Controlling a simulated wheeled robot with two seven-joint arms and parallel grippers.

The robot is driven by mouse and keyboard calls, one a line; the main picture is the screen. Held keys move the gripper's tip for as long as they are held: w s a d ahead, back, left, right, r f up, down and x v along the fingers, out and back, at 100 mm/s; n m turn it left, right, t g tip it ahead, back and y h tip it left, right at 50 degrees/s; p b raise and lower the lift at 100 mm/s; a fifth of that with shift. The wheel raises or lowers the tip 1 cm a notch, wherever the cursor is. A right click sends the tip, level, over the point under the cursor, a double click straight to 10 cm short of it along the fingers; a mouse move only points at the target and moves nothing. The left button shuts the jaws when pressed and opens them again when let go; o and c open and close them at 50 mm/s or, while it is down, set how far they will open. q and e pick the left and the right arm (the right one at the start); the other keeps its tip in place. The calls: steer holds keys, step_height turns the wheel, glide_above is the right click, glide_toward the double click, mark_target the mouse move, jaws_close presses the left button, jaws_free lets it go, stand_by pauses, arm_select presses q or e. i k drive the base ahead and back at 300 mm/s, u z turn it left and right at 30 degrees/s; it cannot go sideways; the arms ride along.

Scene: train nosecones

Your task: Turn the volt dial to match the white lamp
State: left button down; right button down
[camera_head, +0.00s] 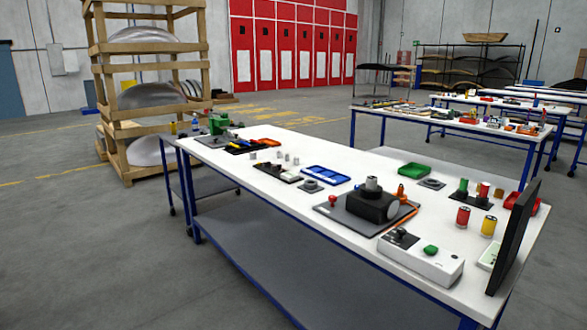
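No volt dial or lit white lamp can be told for certain at this size. A black device (367,206) with a grey cylinder on top and a pale round face on its side stands on a dark plate on the near white table. In front of it, a white control box (422,260) carries a dark knob-like part (402,237) at its left and a green button (430,250). Any markings on these are too small to read. Neither of my grippers shows in the head view.
The white table (285,217) also holds a blue tray (325,175), a green tray (413,170), red and yellow cans and a dark upright screen (514,237) at the right end. A wooden rack (126,175) stands behind left. Grey floor is open in front of the table.

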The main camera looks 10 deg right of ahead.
mark_target(402, 232)
steer(key=u, duration=0.3)
steer(key=i, duration=1.05)
steer(key=z, duration=0.95)
steer(key=i, duration=0.85)
steer(key=z, duration=2.4)
steer(key=k, duration=0.55)
steer(key=u, duration=0.05)
